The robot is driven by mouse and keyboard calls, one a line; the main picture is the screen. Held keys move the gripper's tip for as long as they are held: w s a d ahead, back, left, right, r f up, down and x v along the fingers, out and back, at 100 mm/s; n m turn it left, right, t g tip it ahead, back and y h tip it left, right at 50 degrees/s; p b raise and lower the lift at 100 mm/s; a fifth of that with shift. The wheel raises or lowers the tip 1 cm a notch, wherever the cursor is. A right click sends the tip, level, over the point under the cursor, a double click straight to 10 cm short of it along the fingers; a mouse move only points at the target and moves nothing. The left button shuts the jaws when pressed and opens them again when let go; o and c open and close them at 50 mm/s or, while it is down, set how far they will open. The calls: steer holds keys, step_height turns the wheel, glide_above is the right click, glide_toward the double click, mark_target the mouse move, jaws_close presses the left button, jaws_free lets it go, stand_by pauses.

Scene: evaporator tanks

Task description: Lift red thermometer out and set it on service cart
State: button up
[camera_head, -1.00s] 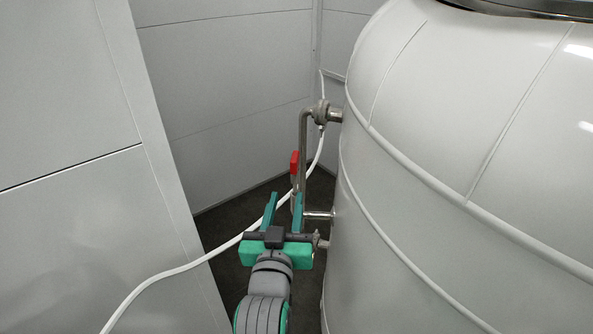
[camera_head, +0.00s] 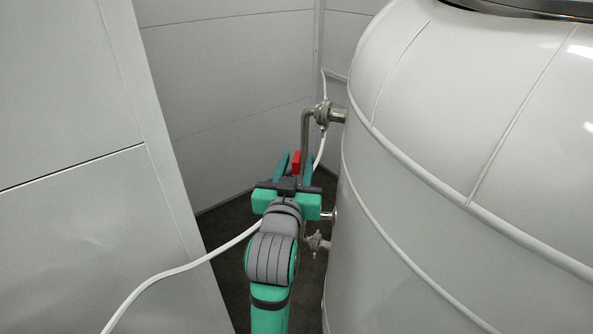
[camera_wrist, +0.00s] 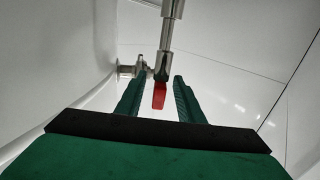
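The red thermometer (camera_head: 297,161) shows as a small red upright piece beside the metal pipe on the tank's left side. In the wrist view the red piece (camera_wrist: 159,95) hangs below a metal pipe end, between the two green fingers. My gripper (camera_head: 296,165) is open, with its fingers on either side of the red piece and a gap on both sides. In the wrist view my gripper (camera_wrist: 157,92) shows no finger touching it. The thermometer's lower part is hidden behind my gripper in the head view. No service cart is in view.
A large pale tank (camera_head: 450,200) stands close on the right. A bent metal pipe (camera_head: 306,130) and a small valve fitting (camera_head: 316,242) stick out from it. A white hose (camera_head: 170,272) runs behind my arm. Grey wall panels (camera_head: 80,200) close in on the left.

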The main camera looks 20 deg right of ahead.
steer(key=x, duration=0.4)
steer(key=shift+r, duration=0.25)
steer(key=shift+d, duration=0.15)
steer(key=shift+a, duration=0.2)
jaws_close()
steer(key=shift+s, duration=0.1)
steer(key=shift+r, duration=0.1)
steer(key=shift+r, duration=0.15)
step_height(320, 180, up, 10)
glide_above(299, 152)
steer(key=w, duration=0.2)
steer(key=shift+w+d, duration=0.15)
steer(key=shift+d, duration=0.3)
steer(key=shift+f, duration=0.25)
